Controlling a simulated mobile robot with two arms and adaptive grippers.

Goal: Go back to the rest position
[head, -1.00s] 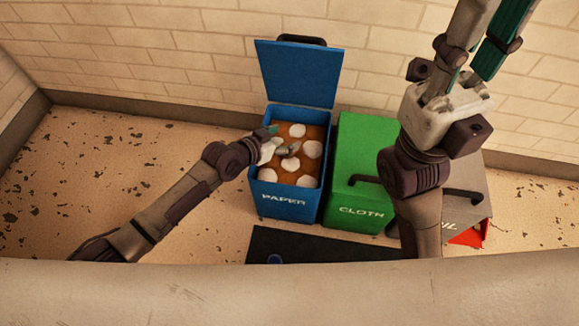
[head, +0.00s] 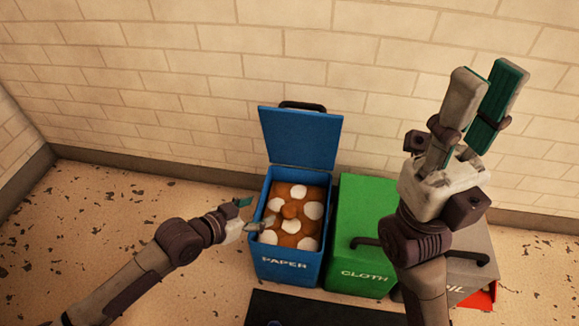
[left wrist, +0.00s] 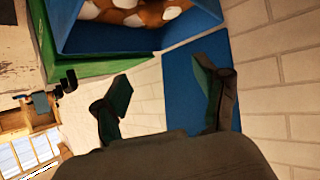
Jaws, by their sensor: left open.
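My left gripper (head: 254,213) is open and empty at the left edge of the blue paper bin in the head view. In the left wrist view its two green-padded fingers (left wrist: 166,92) stand apart with nothing between them. My right gripper (head: 482,98) is raised at the right, in front of the wall, with its fingers pointing up. Its two fingers look close together, with a narrow gap at the tips and nothing seen between them. The blue paper bin (head: 287,268) has its lid (head: 301,138) up. It holds a brown mass with several white round patches (head: 290,211).
A green cloth bin (head: 362,195) with a closed lid stands right of the paper bin. A grey bin (head: 478,265) with a red part is partly hidden behind my right arm. A dark mat (head: 330,308) lies in front. The floor at left is clear. A brick wall (head: 200,90) stands behind.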

